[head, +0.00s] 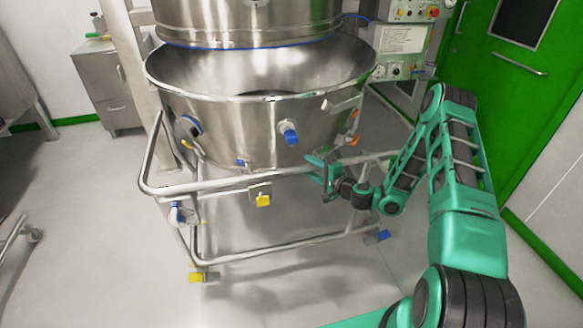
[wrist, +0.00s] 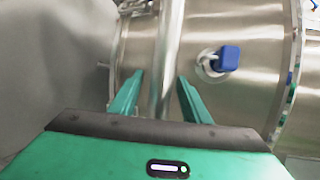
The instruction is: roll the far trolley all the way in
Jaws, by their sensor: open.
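The trolley is a steel tube frame (head: 240,184) carrying a wide, open steel bowl (head: 220,108). Its bowl stands partly under a steel cylinder (head: 245,20), with the bowl's front part uncovered. My gripper (head: 322,172) is at the right part of the trolley's front top rail. In the wrist view my gripper (wrist: 160,80) is open, with the rail (wrist: 168,50) passing between its two fingers. I see gaps beside the rail, so the fingers are around it without clamping. A blue-capped fitting (wrist: 226,58) on the bowl shows beyond. The trolley's rear wheels are hidden.
A steel cabinet (head: 108,88) stands at the back left. A control panel (head: 403,40) is behind the bowl at right, beside a green door (head: 520,75). Part of another wheeled frame (head: 14,236) shows at the left edge. The floor (head: 90,230) left of the trolley is clear.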

